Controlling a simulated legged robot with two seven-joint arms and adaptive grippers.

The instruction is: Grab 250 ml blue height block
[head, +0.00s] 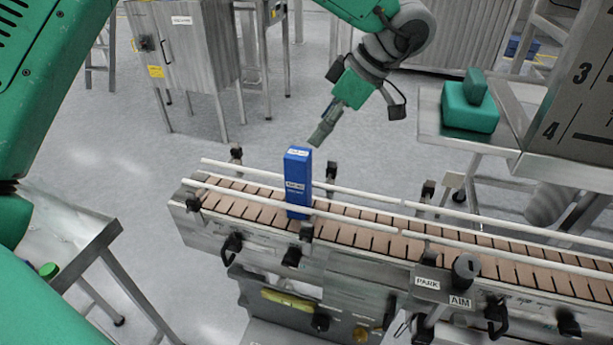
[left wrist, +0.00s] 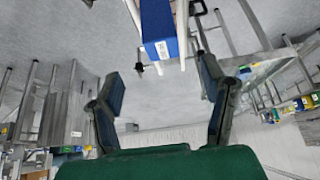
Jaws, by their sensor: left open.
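The blue height block (head: 297,183) stands upright on the conveyor (head: 347,236), between its white guide rails. It carries white labels, but the print is too small to read surely. My left gripper (head: 321,134) is just above and behind the block's top, to its right, pointing down and apart from it. In the left wrist view the fingers of my left gripper (left wrist: 160,78) are spread and empty, and the labelled end of the blue block (left wrist: 160,47) shows beyond them, at the top. My right gripper is not in view.
Black clamps and PARK and AIM labels (head: 427,283) line the conveyor's near side. Green blocks (head: 470,106) sit on a metal table at right. A steel cabinet (head: 188,58) stands at the back. Another metal table (head: 75,232) is at left. Open floor lies behind the conveyor.

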